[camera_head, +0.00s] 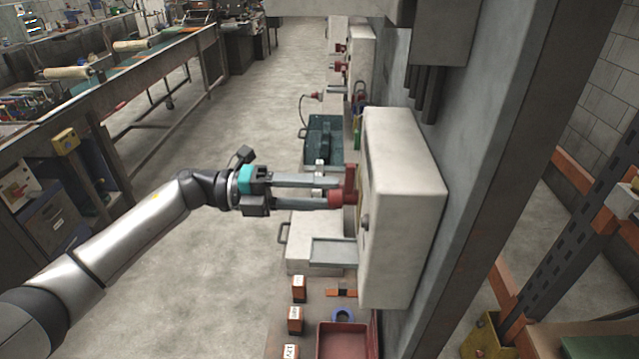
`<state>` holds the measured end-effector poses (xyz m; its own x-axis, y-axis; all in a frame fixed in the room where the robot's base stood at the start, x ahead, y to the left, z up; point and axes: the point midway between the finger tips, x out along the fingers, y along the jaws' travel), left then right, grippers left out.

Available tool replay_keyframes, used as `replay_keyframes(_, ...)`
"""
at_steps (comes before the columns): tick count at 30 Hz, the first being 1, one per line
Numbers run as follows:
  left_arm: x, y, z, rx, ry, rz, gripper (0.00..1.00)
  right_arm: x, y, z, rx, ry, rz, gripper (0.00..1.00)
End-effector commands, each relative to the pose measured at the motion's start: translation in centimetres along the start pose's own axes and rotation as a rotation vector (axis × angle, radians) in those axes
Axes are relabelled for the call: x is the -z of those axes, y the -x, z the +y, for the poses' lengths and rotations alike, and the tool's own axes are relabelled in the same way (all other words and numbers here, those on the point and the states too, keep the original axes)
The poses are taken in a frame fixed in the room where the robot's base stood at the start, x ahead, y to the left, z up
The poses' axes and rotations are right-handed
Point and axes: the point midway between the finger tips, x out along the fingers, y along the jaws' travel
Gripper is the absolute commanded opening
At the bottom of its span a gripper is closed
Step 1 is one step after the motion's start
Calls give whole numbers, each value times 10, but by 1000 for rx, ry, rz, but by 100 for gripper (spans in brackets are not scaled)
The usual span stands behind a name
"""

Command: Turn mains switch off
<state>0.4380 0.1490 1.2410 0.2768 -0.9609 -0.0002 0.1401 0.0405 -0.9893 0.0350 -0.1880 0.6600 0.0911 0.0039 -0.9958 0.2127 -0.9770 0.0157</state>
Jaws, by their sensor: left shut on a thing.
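A pale grey switch box (405,210) is fixed to the side of a grey column at the right of the middle. A red switch handle (350,184) sticks out of its left-facing front. My left gripper (338,190) reaches in from the left with its fingers level with the handle. It is shut on the red handle, with one finger above and one below in the picture. A red round part (336,198) shows by the lower finger. The box front is seen nearly edge-on, so the exact handle angle is hard to tell. My right gripper is not in view.
Below the box is a narrow bench with a grey case (303,246), a red tray (342,341) and several small orange-and-white boxes (295,320). A dark green toolbox (324,139) stands farther back. Open floor lies left of the bench.

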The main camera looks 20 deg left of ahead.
Motion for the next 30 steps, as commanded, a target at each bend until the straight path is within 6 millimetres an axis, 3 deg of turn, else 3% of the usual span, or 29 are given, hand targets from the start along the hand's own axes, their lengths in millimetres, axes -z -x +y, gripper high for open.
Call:
replay_keyframes(10,0,0,1,-2,140,0,0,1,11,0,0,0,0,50)
replay_keyframes(26,0,0,2,-1,166,1,0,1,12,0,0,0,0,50)
replay_keyframes(27,0,0,1,-1,166,1,50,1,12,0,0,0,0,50)
replay_keyframes(30,0,0,1,-1,165,1,61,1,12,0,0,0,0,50)
